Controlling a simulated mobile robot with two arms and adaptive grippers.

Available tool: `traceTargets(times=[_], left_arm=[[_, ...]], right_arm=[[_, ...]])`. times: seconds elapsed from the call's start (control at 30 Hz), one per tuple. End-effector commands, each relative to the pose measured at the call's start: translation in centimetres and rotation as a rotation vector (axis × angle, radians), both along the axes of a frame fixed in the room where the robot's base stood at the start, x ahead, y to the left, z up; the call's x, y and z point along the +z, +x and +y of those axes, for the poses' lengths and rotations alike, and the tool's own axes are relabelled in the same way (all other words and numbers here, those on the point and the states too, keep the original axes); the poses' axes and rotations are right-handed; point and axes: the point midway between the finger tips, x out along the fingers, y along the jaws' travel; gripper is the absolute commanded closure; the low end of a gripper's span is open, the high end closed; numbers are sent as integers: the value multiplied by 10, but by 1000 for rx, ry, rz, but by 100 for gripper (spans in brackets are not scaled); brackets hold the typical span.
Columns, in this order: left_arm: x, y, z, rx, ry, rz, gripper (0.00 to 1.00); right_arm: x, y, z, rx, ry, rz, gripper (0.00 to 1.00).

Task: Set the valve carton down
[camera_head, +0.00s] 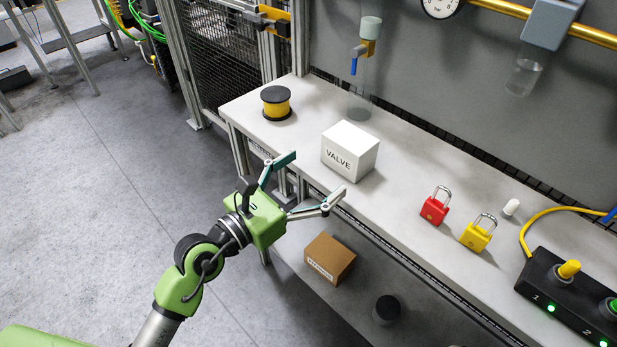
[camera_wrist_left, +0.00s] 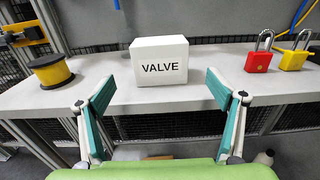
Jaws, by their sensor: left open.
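The white carton marked VALVE (camera_head: 350,150) stands upright on the light grey worktop (camera_head: 400,192), near its front edge. In the left wrist view the carton (camera_wrist_left: 159,62) sits straight ahead, beyond and between the fingertips. My left gripper (camera_head: 318,172) is open and empty, in front of the worktop edge, with its fingers pointing at the carton and apart from it. In the left wrist view its two teal finger pads (camera_wrist_left: 160,92) are spread wide on either side. My right gripper is not in view.
A yellow spool (camera_head: 276,103) stands left of the carton. Red (camera_head: 435,206) and yellow (camera_head: 477,234) padlocks, a small white cylinder (camera_head: 511,207) and a black switch box (camera_head: 570,295) lie to the right. A brown box (camera_head: 330,259) and dark cylinder (camera_head: 386,310) stand on the lower shelf.

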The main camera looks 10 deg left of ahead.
Motion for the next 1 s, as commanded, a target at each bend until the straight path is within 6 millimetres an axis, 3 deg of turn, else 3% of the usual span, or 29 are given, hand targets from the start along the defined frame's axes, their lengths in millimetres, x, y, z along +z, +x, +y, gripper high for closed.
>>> traceTargets(times=[0.4, 0.47, 0.57, 0.77, 0.87, 1.0], left_arm=[[-2, -8, 7, 0, -8, 7, 14], [-10, -6, 7, 1, -42, 39, 14], [-42, 2, 11, 13, -177, 158, 14], [-153, 16, 38, 140, -649, 542, 14], [-227, 12, 61, 279, -924, 747, 14], [-354, -25, 103, 586, -1337, 1018, 14]], right_arm=[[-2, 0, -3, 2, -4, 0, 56], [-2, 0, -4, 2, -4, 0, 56], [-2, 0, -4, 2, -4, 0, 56], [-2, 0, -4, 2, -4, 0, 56], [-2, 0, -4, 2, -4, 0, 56], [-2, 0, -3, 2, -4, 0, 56]])
